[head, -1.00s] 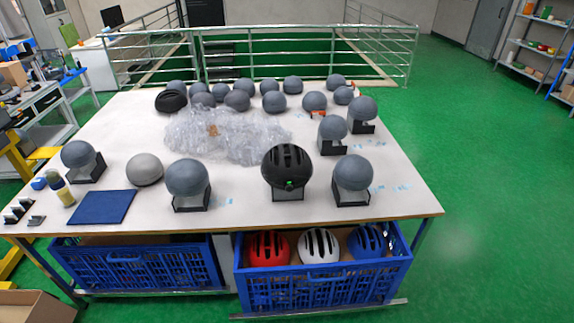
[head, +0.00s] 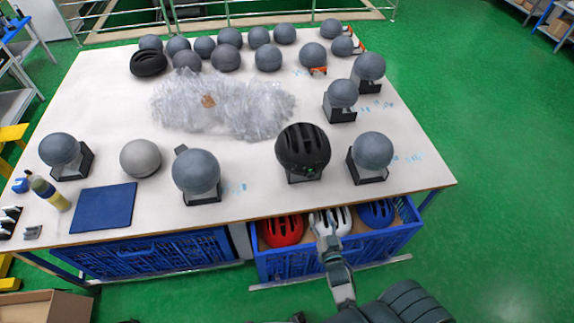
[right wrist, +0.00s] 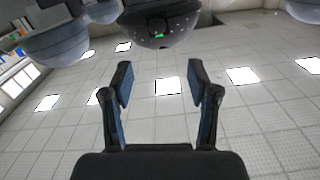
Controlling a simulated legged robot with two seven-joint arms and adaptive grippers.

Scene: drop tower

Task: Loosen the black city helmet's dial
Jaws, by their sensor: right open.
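The black helmet (head: 303,147) sits on a headform stand near the table's front edge, right of centre. Its dial (head: 311,171), with a small green mark, is low on the side facing me. In the right wrist view the helmet (right wrist: 165,14) is at the top edge, with the dial (right wrist: 157,27) beyond the fingers. My right gripper (head: 324,217) is in front of the table edge, below the helmet and over the crate. Its fingers (right wrist: 160,80) are apart and empty, not touching the helmet. My left gripper is out of view.
The blue crate (head: 290,267) under the table edge holds red, white and blue helmets. Grey headforms (head: 373,151) and (head: 196,171) flank the black helmet. Crumpled clear wrap (head: 240,112) lies behind. Another black helmet (head: 148,62) is at the back left.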

